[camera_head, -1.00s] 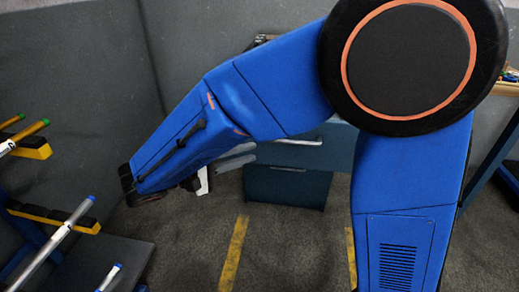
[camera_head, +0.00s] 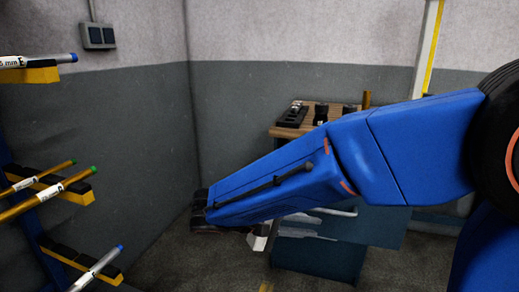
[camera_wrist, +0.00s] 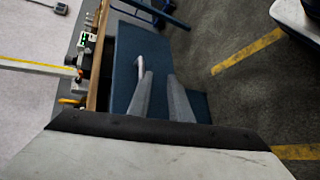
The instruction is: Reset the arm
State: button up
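My blue arm (camera_head: 270,185) reaches across the head view from the right edge, sloping down to the left. My gripper (camera_head: 325,227) is partly hidden below the forearm, with grey fingers in front of a dark blue drawer cabinet (camera_head: 385,228). In the wrist view, the two grey fingers of my gripper (camera_wrist: 160,75) stand apart. Only the blue cabinet (camera_wrist: 125,45) shows between them, so it holds nothing. The cabinet is behind the fingers, and I cannot tell how close.
A rack on the left holds bar stock, including a silver bar with a blue end (camera_head: 98,267) and yellow bars (camera_head: 45,195). A wooden-topped bench (camera_head: 290,131) carries dark items at the back. Grey walls (camera_head: 110,130) close the corner. Yellow floor lines (camera_wrist: 247,52) show beside the cabinet.

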jog(key=s+d+f+m+y, duration=0.2)
jog(key=s+d+m+y, duration=0.1)
jog(key=s+d+y, duration=0.3)
jog(key=s+d+f+m+y, duration=0.2)
jog(key=s+d+y, duration=0.4)
jog(key=s+d, duration=0.3)
jog(key=shift+d+f+m+t+y, duration=0.4)
jog(key=shift+d+m, duration=0.1)
jog(key=shift+d, duration=0.25)
dwell(0.5)
